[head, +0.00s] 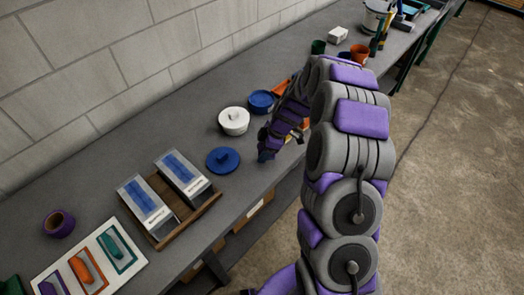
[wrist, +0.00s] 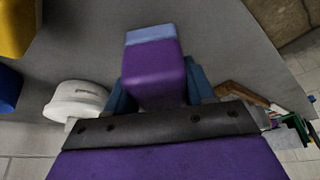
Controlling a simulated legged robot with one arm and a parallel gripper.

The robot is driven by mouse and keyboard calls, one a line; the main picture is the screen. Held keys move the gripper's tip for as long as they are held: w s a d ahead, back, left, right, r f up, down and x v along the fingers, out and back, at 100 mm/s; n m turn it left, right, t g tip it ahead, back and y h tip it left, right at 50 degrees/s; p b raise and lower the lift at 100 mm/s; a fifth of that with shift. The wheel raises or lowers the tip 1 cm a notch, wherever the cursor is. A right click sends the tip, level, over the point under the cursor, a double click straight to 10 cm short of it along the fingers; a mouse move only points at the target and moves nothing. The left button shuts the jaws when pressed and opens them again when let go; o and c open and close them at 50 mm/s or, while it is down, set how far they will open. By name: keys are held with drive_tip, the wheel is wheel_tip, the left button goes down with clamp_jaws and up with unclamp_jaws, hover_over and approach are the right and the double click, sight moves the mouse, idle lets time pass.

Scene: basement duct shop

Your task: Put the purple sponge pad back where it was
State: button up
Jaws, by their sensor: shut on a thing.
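The purple sponge pad (wrist: 155,75) is a block with a light blue far end, seen in the wrist view. My gripper (wrist: 160,88) is shut on it, with a blue finger on each side. In the head view my gripper (head: 267,147) is over the bench, beside the white lidded pot (head: 234,122) and the round blue lid (head: 223,160). I cannot make out the pad in the head view. The white pot also shows at the left of the wrist view (wrist: 77,100).
The grey bench (head: 125,173) runs along a block wall. A wooden tray (head: 207,208) holds two clear-topped boxes. A blue bowl (head: 261,101) is behind the pot; orange cup (head: 359,53) farther back.

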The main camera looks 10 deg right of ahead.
sight(262, 150)
drive_tip(key=shift+w+d+f, duration=0.1)
drive_tip(key=shift+w+d, duration=0.05)
drive_tip(key=shift+w, duration=0.6)
drive_tip(key=shift+w+d+f, duration=0.1)
drive_tip(key=shift+w, duration=0.65)
wheel_tip(262, 150, down, 4)
drive_tip(key=shift+r+b, duration=0.25)
drive_tip(key=shift+b, duration=0.15)
drive_tip(key=shift+r, duration=0.1)
drive_tip(key=o, duration=1)
